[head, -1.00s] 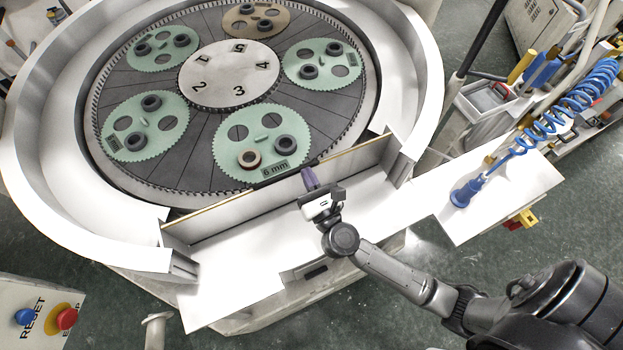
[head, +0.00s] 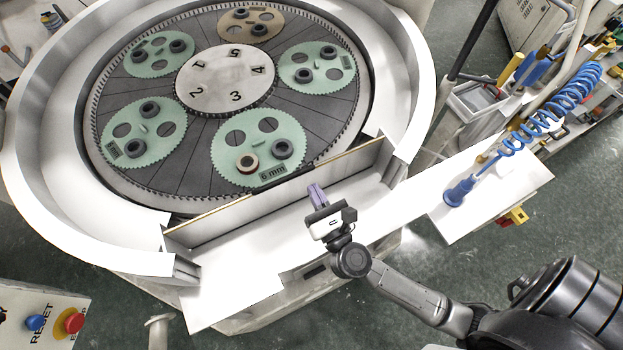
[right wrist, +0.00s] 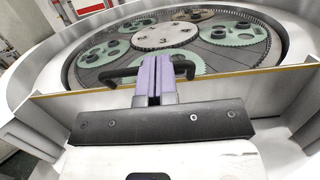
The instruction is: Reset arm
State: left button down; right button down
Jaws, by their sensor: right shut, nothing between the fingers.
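My right gripper (head: 317,193) is over the white front shelf (head: 240,296) of the lapping machine, on the near side of the low front panel (head: 285,190). Its purple fingers are closed together with nothing between them. In the right wrist view the closed fingers (right wrist: 154,80) point toward the panel and its black handle (right wrist: 125,76), which they partly hide. Whether they touch the handle is unclear; in the head view they look apart from the panel. My left gripper is not in view.
Behind the panel, the round plate carries green toothed discs (head: 258,175) and a brown one (head: 250,25), with dark rings. A white side shelf holds a blue nozzle (head: 458,192) with a coiled hose. A control box with a blue reset button (head: 36,323) and red stop button (head: 74,322) stands lower left.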

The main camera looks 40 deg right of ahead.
jog(key=shift+s+a+r+p, duration=0.15)
jog(key=shift+s+r, duration=0.3)
jog(key=shift+s, duration=0.2)
jog(key=shift+s+a+r+p, duration=0.15)
jog(key=shift+s+r, duration=0.25)
jog(key=shift+s, duration=0.25)
jog(key=s+a+f+n+g+y, duration=0.1)
jog(key=s+a+n+g+y, duration=0.15)
jog(key=a+n+y, duration=0.6)
jog(key=s+a+n+g+y, duration=0.1)
jog(key=n+g+y, duration=0.25)
jog(key=n, duration=1.05)
jog(key=s+a+f+n+g+y, duration=0.1)
jog(key=s+a+n+g+y, duration=0.3)
jog(key=n, duration=0.7)
jog(key=s+d+f+n+g+h, duration=0.3)
jog(key=s+d+f+h, duration=0.1)
jog(key=d, duration=0.4)
jog(key=s+d+f+n+g+h, duration=0.3)
jog(key=d+f+h, duration=0.3)
jog(key=d+h, duration=0.2)
jog(key=shift+s+f, duration=0.3)
jog(key=shift+s, duration=0.1)
